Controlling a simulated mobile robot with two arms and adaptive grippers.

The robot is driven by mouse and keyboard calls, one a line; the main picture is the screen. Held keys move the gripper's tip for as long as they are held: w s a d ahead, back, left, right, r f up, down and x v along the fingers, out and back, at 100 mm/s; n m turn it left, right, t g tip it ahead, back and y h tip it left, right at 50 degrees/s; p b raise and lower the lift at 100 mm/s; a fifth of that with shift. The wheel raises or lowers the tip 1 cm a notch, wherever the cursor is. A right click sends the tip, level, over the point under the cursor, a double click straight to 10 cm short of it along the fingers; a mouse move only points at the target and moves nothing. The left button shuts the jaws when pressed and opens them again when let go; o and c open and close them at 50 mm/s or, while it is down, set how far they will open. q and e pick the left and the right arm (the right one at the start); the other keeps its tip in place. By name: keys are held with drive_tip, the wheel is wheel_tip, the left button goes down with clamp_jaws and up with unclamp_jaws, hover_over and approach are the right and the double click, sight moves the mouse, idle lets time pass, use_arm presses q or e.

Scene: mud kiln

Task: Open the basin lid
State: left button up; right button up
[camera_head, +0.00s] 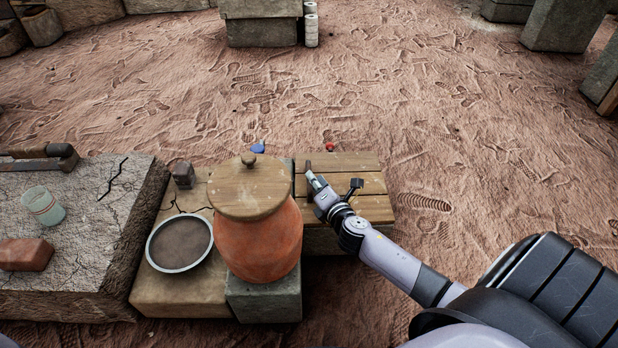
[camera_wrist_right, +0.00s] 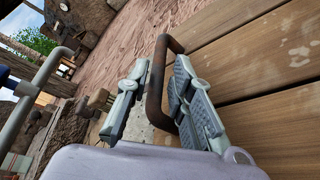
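The basin lid (camera_head: 355,187) looks to be the flat cover of wooden planks to the right of the clay pot, and it lies level and closed. Its planks fill the right side of the right wrist view (camera_wrist_right: 275,75). A rusty bent metal handle (camera_wrist_right: 157,80) stands up at the lid's edge; its top shows in the head view (camera_head: 309,167). My right gripper (camera_head: 312,178) is at this handle. In the wrist view its fingers (camera_wrist_right: 160,95) are apart, with the handle between them, closer to the right finger. Contact cannot be told. My left gripper is not in view.
A clay pot (camera_head: 258,245) with a round wooden lid (camera_head: 249,187) stands close left of the plank cover. A round metal bowl (camera_head: 180,267) and a stone slab (camera_head: 75,240) lie further left. A grey pipe (camera_wrist_right: 32,90) rises near the handle. Sandy ground beyond is open.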

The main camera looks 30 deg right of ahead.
drive_tip(key=b+x, duration=0.1)
drive_tip(key=x, duration=0.4)
drive_tip(key=shift+b, duration=0.3)
drive_tip(key=shift+c, duration=0.5)
clamp_jaws()
